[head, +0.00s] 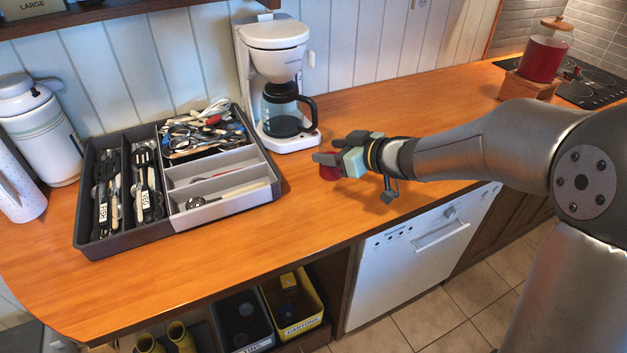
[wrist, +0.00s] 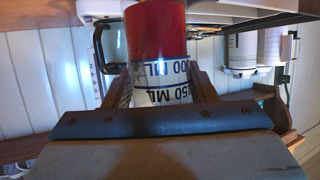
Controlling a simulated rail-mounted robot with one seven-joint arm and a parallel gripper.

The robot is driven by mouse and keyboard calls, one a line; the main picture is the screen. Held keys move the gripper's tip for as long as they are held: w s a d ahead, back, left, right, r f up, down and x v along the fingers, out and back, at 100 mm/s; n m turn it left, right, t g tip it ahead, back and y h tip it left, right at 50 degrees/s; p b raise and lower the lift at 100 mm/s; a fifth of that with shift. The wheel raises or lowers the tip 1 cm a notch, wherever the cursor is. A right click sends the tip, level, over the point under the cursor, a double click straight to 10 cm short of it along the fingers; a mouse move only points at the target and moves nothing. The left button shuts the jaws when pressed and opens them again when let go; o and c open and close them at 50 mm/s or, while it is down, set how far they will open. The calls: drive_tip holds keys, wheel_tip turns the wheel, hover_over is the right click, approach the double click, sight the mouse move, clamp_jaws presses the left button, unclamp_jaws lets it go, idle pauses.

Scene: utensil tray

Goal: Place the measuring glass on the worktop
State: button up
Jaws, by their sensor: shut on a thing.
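The measuring glass (head: 328,168) shows as a small red shape at my gripper, above or on the worktop (head: 300,215), to the right of the coffee maker. In the wrist view the measuring glass (wrist: 156,35) is red on one part and clear with dark ML markings, which read upside down. My gripper (head: 334,160) is shut on it. In the wrist view the fingers of my gripper (wrist: 160,88) stand on both sides of the glass. Whether its base touches the worktop I cannot tell; its far end is cut off by the frame.
A white coffee maker (head: 275,75) with a glass carafe (head: 284,112) stands close behind. A dark utensil tray (head: 80,205) lies to the left. A red-filled jar (head: 543,55) stands on a wooden block (head: 528,88) by the hob at the back right. The worktop front is clear.

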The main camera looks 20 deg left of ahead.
sight(320, 168)
drive_tip(key=a+f, duration=0.2)
drive_tip(key=f, duration=0.1)
drive_tip(key=a+f+b, duration=0.1)
drive_tip(key=a+f, duration=0.1)
drive_tip(key=shift+s, duration=0.2)
drive_tip(key=f, duration=0.2)
drive_tip(key=shift+a+f, duration=0.2)
drive_tip(key=shift+f, duration=0.15)
drive_tip(key=shift+f+b, duration=0.3)
drive_tip(key=shift+f, duration=0.1)
drive_tip(key=shift+f, duration=0.1)
drive_tip(key=shift+f, duration=0.1)
drive_tip(key=o, duration=1.2)
